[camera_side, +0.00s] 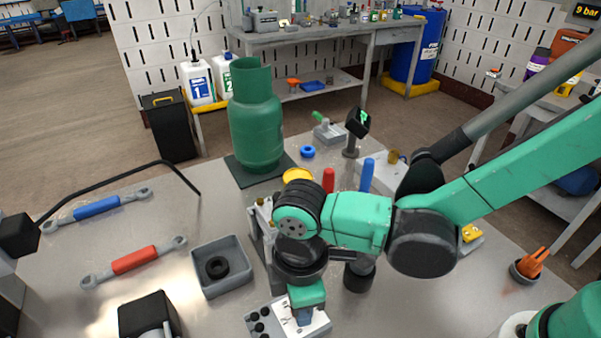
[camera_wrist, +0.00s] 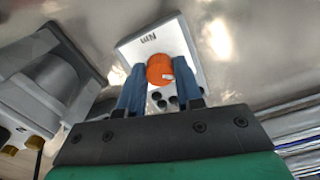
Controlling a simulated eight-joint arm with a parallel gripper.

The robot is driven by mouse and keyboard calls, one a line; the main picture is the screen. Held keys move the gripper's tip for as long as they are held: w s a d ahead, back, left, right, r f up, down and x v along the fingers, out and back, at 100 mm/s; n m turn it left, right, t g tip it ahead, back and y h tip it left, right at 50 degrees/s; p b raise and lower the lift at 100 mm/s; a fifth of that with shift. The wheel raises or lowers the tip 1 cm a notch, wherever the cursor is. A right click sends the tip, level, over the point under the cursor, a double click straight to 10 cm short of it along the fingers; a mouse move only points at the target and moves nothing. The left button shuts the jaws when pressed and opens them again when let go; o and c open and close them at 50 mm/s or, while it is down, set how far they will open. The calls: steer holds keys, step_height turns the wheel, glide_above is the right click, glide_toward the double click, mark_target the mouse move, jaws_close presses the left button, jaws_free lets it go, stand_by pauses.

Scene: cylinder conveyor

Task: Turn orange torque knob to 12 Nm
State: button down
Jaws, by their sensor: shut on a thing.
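The orange torque knob (camera_wrist: 160,68) shows in the wrist view on a white plate (camera_wrist: 150,40) marked "Nm". It has a small pale mark on its right side. My gripper (camera_wrist: 160,85) has its blue fingers on either side of the knob and is shut on it. In the side view my gripper (camera_side: 303,314) points down over the grey box (camera_side: 262,322) with the white plate, and it hides the knob there. The scale numbers and the exact setting are too small to read.
A grey tray (camera_side: 222,280) with a black ring stands left of the box. Red-handled (camera_side: 134,260) and blue-handled (camera_side: 97,207) wrenches lie further left. A green cylinder (camera_side: 256,125) stands on a dark mat behind. Bare table lies to the right of the box.

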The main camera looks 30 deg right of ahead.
steer(key=shift+m, duration=0.3)
steer(key=m, duration=1.1)
stand_by(0.4)
steer(key=c, duration=0.6)
jaws_free()
steer(key=shift+r, duration=2.85)
